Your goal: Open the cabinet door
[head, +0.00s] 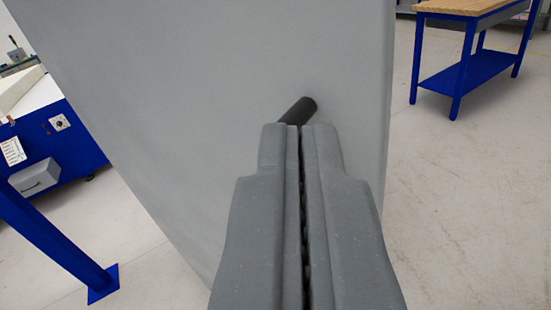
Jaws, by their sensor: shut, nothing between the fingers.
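The grey cabinet door (190,90) fills the upper middle of the head view. It shows as a large flat panel with its right edge standing free against the floor behind. A short black handle (300,108) sticks out from the door near that right edge. My gripper (300,128) is shut, with its two grey fingers side by side and nothing between them. The fingertips lie just below the handle in the picture and cover its lower part. I cannot tell whether they touch it. The rest of the cabinet cannot be made out.
A blue workbench with a wooden top (465,50) stands at the upper right. A blue machine with a white top (50,140) is at the left, with a blue leg and foot plate (100,285) below it. Pale floor (470,210) is clear at the right.

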